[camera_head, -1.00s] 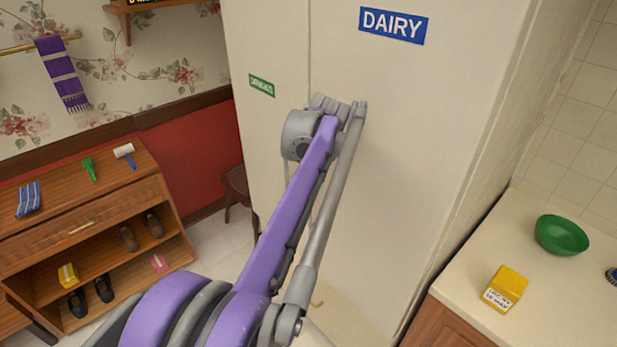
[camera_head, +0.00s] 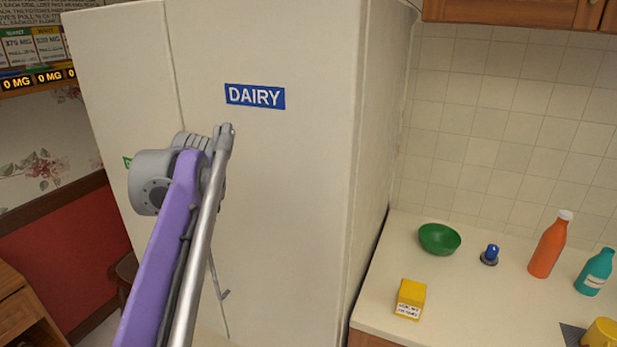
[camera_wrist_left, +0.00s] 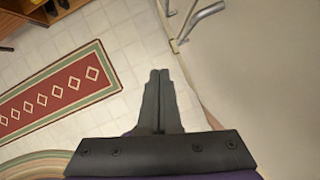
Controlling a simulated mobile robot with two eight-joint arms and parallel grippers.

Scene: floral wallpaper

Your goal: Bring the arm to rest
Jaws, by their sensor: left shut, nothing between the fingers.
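My left arm (camera_head: 165,240), purple and grey, rises from the bottom of the head view in front of the tall cream fridge (camera_head: 290,170) with the blue DAIRY sign. Its gripper is hidden in the head view. In the left wrist view my left gripper (camera_wrist_left: 160,75) is shut and empty, its dark fingers together above the tiled floor. A metal door handle (camera_wrist_left: 200,20) on a pale surface is ahead and right of the fingertips, apart from them. My right gripper is in neither view.
To the right a counter (camera_head: 460,290) holds a green bowl (camera_head: 439,239), a yellow box (camera_head: 410,299), an orange bottle (camera_head: 550,245) and a teal bottle (camera_head: 595,272). A red patterned rug (camera_wrist_left: 60,92) lies on open floor. A wooden cabinet (camera_head: 20,310) stands at left.

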